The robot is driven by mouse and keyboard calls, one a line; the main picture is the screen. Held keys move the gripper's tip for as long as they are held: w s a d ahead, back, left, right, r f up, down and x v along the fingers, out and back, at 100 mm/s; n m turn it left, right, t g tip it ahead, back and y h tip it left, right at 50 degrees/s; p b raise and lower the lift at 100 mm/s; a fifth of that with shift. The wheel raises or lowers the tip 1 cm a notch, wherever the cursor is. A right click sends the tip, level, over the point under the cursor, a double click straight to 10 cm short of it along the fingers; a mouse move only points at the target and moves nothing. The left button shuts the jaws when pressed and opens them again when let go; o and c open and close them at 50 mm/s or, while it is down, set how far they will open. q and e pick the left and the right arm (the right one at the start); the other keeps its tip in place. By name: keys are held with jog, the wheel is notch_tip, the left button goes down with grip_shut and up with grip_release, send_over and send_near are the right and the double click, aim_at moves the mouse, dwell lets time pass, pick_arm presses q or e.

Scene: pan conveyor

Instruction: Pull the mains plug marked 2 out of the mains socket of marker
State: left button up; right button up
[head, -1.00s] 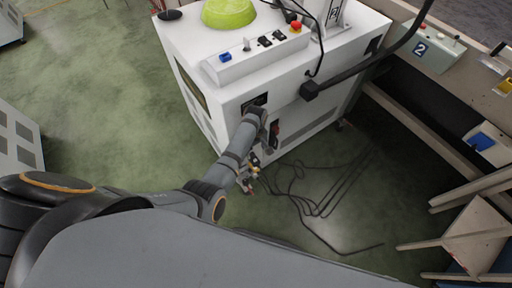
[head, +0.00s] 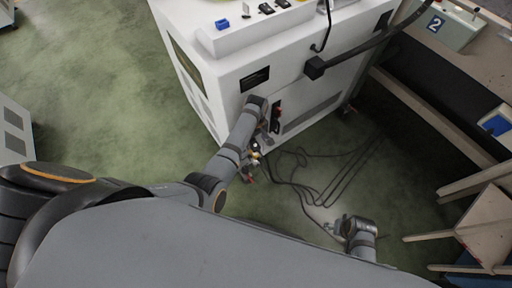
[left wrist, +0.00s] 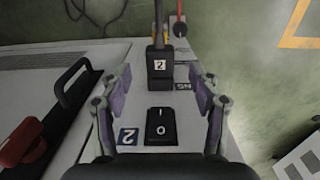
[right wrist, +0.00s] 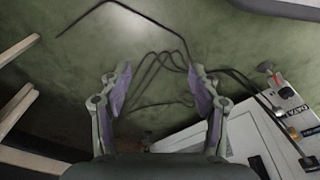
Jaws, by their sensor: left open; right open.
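The black mains plug marked 2 (left wrist: 160,66) sits at the machine's panel in the left wrist view, its cable running up the picture. Below it are a black rocker switch (left wrist: 161,127) marked 0 and a blue marker 2 (left wrist: 128,137). The socket is hidden behind the plug. My left gripper (left wrist: 160,84) is open, one finger to each side of the plug, with gaps showing. In the head view my left arm hides most of that area. My right gripper (right wrist: 160,78) is open and empty over the floor cables.
The white machine (head: 225,70) stands in front of me. Several black cables (head: 318,185) trail on the green floor. A bench (head: 430,100) with a box marked 2 (head: 441,26) and a tipped wooden stool (head: 488,225) are at the right.

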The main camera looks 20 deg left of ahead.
aim_at(256, 146)
pick_arm(q)
notch_tip(256, 146, down, 4)
jog(key=b, duration=0.4)
pick_arm(e)
jog(key=a+r+y, duration=0.1)
jog(key=a+r, duration=0.2)
jog(key=r, duration=0.6)
jog(key=shift+w+t, duration=0.15)
jog(key=shift+t, duration=0.25)
pick_arm(q)
jog(key=shift+c, duration=0.5)
grip_shut()
